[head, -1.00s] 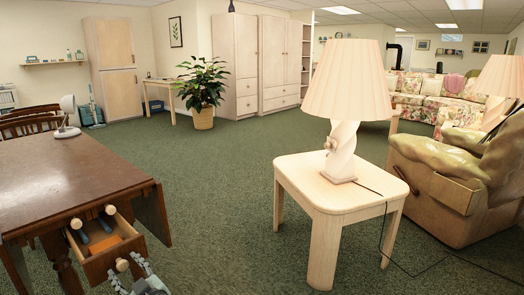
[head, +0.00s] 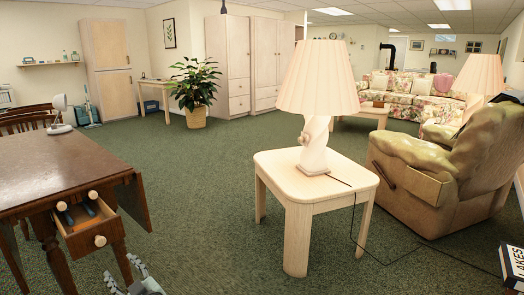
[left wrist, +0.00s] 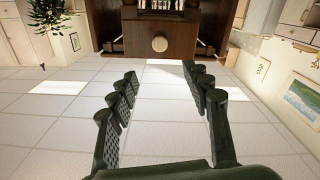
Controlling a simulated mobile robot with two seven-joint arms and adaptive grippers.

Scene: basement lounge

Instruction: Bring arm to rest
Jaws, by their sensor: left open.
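My left gripper (head: 124,274) is at the bottom edge of the head view, below and right of the open drawer (head: 90,232) of the dark wooden table. Its two fingers are spread and empty in the left wrist view (left wrist: 160,105). The drawer's round front knob (head: 100,241) stands clear of the fingers. The knob also shows beyond the fingertips in the left wrist view (left wrist: 160,43). Blue-handled items (head: 66,215) lie inside the drawer. My right gripper is not in view.
The dark table (head: 60,170) with a white lamp stands at the left. A pale side table (head: 275,168) with a pleated lamp (head: 318,85) stands at centre right, beside a recliner (head: 430,180). Green carpet between the tables is clear. A cord (head: 352,225) runs across the floor.

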